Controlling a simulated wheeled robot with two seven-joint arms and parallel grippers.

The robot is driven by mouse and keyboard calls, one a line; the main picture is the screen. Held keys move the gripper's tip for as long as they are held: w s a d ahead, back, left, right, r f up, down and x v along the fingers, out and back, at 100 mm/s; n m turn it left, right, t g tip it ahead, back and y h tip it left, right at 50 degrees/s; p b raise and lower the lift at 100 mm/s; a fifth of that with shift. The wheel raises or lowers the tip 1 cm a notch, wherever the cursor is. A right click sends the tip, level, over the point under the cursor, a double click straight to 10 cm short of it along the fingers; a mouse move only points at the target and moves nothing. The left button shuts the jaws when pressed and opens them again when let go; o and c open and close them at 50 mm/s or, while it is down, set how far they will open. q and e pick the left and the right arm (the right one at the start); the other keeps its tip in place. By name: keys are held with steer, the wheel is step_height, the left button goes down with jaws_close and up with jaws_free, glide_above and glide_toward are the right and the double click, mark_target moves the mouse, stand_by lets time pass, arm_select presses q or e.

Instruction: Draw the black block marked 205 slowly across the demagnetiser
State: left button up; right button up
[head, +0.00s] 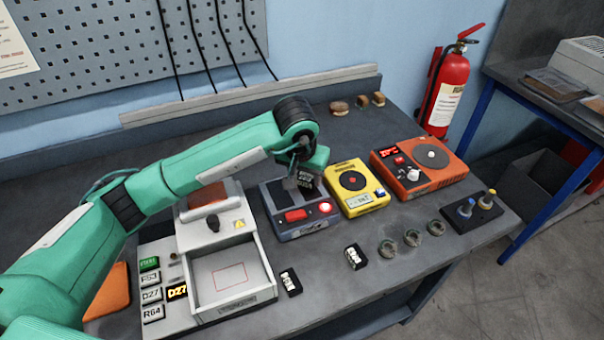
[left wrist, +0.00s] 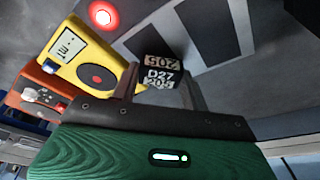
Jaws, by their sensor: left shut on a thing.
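The black block marked 205 (left wrist: 160,70) is held between the fingers of my left gripper (left wrist: 160,84); its white labels read 205 and D27 205. In the head view my left gripper (head: 302,184) is over the rear part of the grey demagnetiser (head: 308,229), and the block (head: 306,179) shows small and dark there. The demagnetiser's striped top (left wrist: 218,40) lies beyond the block in the left wrist view. Its red lamp (head: 325,208) is lit, beside a red button (head: 295,215). I cannot tell whether the block touches the top. My right gripper is not in view.
A yellow meter (head: 358,188) and an orange dial unit (head: 420,168) stand right of the demagnetiser. A white tray unit (head: 205,308) with label buttons stands left. Two other black blocks, one left (head: 290,282) and one right (head: 355,257), lie near the front edge, with several rings (head: 412,237).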

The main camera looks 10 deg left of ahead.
arm_select(q)
steer(key=shift+f, duration=0.25)
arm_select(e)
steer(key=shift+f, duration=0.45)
arm_select(q)
steer(key=shift+r, duration=0.15)
steer(key=shift+w+d+r+p, duration=0.15)
steer(key=shift+d+r+p, duration=0.1)
steer(key=shift+r, duration=0.45)
steer(key=shift+w+d+r+p, duration=0.1)
steer(key=shift+d+r+p, duration=0.15)
steer(key=shift+r, duration=0.45)
steer(key=shift+w+d+r+p, duration=0.15)
steer(key=shift+d+r, duration=0.1)
steer(key=shift+r, duration=0.55)
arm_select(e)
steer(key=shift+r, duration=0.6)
arm_select(q)
steer(key=shift+r, duration=0.1)
steer(key=shift+r+p, duration=0.6)
steer(key=shift+r, duration=1.6)
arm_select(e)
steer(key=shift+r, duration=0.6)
arm_select(q)
steer(key=shift+a, duration=0.1)
